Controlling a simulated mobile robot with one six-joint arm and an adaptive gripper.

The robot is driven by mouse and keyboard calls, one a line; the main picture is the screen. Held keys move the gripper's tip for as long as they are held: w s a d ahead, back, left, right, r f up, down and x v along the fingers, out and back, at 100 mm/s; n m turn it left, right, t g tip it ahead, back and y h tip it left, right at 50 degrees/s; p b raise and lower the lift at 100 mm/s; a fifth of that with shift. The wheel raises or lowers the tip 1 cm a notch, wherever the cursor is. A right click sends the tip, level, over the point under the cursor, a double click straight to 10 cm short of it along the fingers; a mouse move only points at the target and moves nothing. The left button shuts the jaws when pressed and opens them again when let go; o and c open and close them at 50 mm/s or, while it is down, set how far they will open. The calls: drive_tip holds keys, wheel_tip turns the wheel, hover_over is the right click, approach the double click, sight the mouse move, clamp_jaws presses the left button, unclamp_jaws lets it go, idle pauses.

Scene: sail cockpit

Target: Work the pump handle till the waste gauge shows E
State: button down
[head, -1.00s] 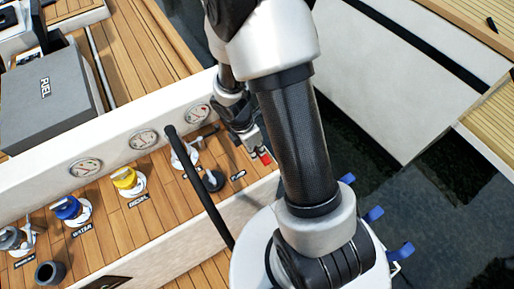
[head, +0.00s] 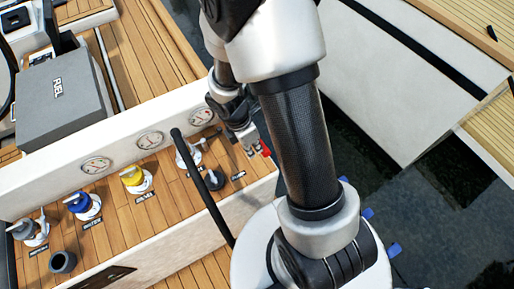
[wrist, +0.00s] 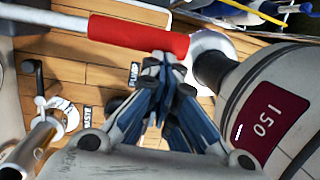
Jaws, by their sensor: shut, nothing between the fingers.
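The pump handle's red grip (head: 266,150) shows beside my gripper (head: 255,146) in the head view. In the wrist view the red grip (wrist: 138,35) lies across the top on a pale rod. My gripper (wrist: 165,60) is shut and empty, with its fingertips at the lower edge of the grip near its right end. I cannot tell whether they touch it. Three round gauges sit on the white wall, left (head: 96,165), middle (head: 150,140) and right (head: 201,117). Their lettering and readings are too small to read.
A blue cap (head: 83,204), a yellow cap (head: 133,176) and a white-based valve (head: 188,155) line the deck. A black curved bar (head: 203,190) rises in front of them. A grey box (head: 65,95) stands behind the wall. A dark cup (head: 62,262) is at lower left.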

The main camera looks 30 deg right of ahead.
wheel_tip(320, 180, up, 6)
drive_tip(key=s+a+p, duration=0.1)
drive_tip(key=p, duration=0.1)
drive_tip(key=shift+r, duration=0.25)
drive_tip(key=shift+s+a, duration=0.1)
idle(1.1)
